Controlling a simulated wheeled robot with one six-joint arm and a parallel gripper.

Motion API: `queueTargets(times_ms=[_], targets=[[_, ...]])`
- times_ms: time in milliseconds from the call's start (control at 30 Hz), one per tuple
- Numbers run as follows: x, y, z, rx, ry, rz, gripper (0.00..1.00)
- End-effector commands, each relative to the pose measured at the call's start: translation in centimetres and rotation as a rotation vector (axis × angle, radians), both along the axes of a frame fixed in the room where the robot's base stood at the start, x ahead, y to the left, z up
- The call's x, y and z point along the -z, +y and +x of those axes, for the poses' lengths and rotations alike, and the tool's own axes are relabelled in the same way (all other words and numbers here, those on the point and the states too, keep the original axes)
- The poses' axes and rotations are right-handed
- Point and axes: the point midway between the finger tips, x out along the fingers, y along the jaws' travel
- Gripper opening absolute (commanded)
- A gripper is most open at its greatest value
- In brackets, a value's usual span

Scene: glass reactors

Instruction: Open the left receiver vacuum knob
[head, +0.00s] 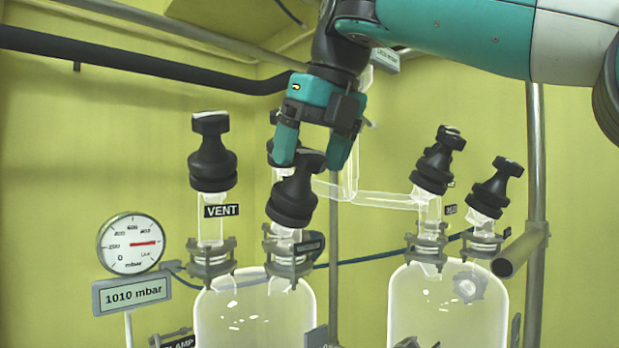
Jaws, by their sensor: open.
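The left receiver (255,312) is a clear glass vessel with black knobs on top. The knob's grip bar shows between the two fingertips. I cannot tell whether either finger touches it. The left finger hides part of a dark shape behind.
The knob labelled VENT (212,160) stands close on the left. Glass tubing (375,198) runs behind toward the right receiver (450,310), which has two black knobs (437,165). A dial gauge (130,243) and a 1010 mbar display (132,294) are at left.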

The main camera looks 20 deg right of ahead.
Motion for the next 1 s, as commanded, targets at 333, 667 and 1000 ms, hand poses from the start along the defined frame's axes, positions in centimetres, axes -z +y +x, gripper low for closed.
queueTargets(times_ms=[333, 667, 1000], targets=[[0.43, 0.09, 0.21, -0.001, 0.0, 0.0, 0.78], [0.44, 0.08, 0.2, -0.001, 0.0, 0.0, 0.29], [0.3, 0.07, 0.2, -0.057, -0.01, -0.032, 0.29]])
